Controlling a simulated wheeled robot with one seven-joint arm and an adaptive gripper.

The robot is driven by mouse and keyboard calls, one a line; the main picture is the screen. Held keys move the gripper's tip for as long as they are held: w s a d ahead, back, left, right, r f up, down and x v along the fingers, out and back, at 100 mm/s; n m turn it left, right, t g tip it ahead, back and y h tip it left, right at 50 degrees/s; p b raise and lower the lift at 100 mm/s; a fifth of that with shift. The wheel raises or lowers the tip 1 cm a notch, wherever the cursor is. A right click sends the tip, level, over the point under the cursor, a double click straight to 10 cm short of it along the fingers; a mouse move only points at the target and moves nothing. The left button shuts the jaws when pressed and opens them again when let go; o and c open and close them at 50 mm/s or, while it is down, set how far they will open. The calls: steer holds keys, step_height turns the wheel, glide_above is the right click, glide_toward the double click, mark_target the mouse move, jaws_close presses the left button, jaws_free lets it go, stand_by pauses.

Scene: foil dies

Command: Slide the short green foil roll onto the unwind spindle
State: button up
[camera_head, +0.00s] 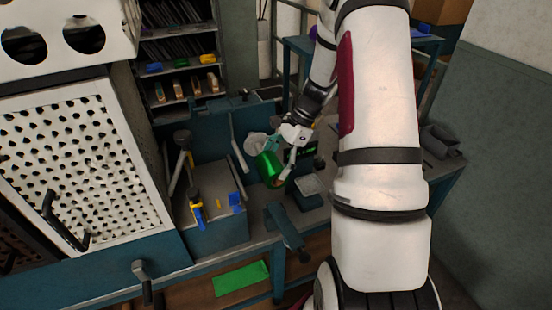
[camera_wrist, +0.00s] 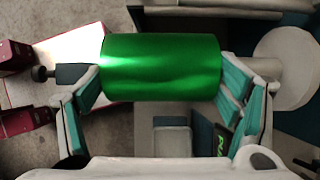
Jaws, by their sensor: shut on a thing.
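The short green foil roll (camera_head: 268,170) is held in my gripper (camera_head: 284,160) above the workbench. In the wrist view the roll (camera_wrist: 160,68) lies crosswise, its two ends between the teal-padded fingers of my gripper (camera_wrist: 161,82). A pale round disc (camera_wrist: 298,62) with a short hub stands just right of the roll in that view. A pale round part (camera_head: 255,142) shows behind the roll in the head view. I cannot tell surely which part is the unwind spindle, nor whether the roll touches it. The roll's bore is hidden.
The bench holds a fixture with yellow and blue clamps (camera_head: 197,207) at left and a small pale block (camera_head: 309,184) at right. A shelf rack (camera_head: 180,60) stands behind. A perforated panel (camera_head: 70,150) fills the left. A green sheet (camera_head: 241,278) lies low in front.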

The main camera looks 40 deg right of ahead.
mark_target(272, 153)
steer(key=s+a+p, duration=0.1)
steer(key=s+p, duration=0.2)
steer(key=s, duration=0.3)
steer(key=shift+s+a, duration=0.25)
steer(key=shift+a, duration=0.15)
stand_by(0.9)
steer(key=shift+w+d+b, duration=0.45)
steer(key=shift+w+b, duration=0.45)
steer(key=shift+w, duration=0.75)
steer(key=shift+w+d+b, duration=0.5)
steer(key=shift+w+b, duration=0.35)
steer(key=shift+w, duration=0.85)
steer(key=shift+w+d+b, duration=0.45)
steer(key=shift+w+b, duration=0.45)
steer(key=shift+w, duration=0.75)
stand_by(1.1)
